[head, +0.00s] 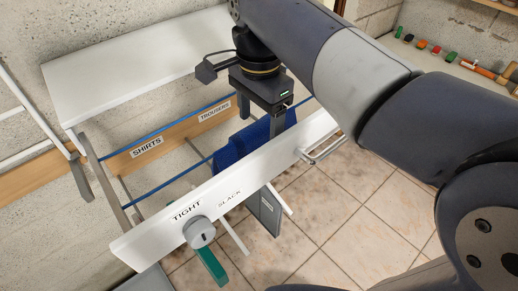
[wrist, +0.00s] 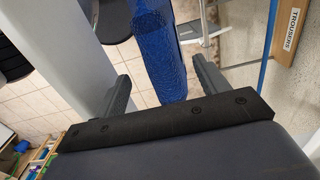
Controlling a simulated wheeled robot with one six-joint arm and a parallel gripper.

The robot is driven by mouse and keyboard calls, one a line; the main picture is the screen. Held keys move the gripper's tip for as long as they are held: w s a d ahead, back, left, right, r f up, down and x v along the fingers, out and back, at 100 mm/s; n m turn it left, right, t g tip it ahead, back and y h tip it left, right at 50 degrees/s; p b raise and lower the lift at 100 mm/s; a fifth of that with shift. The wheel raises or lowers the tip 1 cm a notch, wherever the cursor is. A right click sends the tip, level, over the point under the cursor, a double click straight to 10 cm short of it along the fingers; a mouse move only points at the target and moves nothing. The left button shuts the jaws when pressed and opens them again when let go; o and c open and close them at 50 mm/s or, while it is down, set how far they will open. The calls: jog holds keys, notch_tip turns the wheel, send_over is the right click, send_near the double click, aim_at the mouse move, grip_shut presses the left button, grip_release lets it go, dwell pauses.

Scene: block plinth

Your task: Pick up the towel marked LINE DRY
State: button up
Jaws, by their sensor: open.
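A blue towel (head: 236,146) hangs over a blue line behind the white front panel, and its lower part is hidden by that panel. No LINE DRY marking can be read on it. My gripper (head: 266,113) is above and beside the towel, pointing down. In the wrist view the towel (wrist: 161,48) runs between the two spread fingers of my gripper (wrist: 163,78), with a gap on each side. The fingers are open and not closed on it.
A wooden board (head: 177,133) behind reads SHIRTS and TROUSERS. A white shelf (head: 130,65) is at the upper left. A ledge (head: 455,65) with small items is at right.

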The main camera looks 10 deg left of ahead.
jog(key=shift+a+f, duration=0.2)
jog(key=shift+f, duration=2.1)
jog(key=c, duration=1.1)
jog(key=shift+c, duration=0.2)
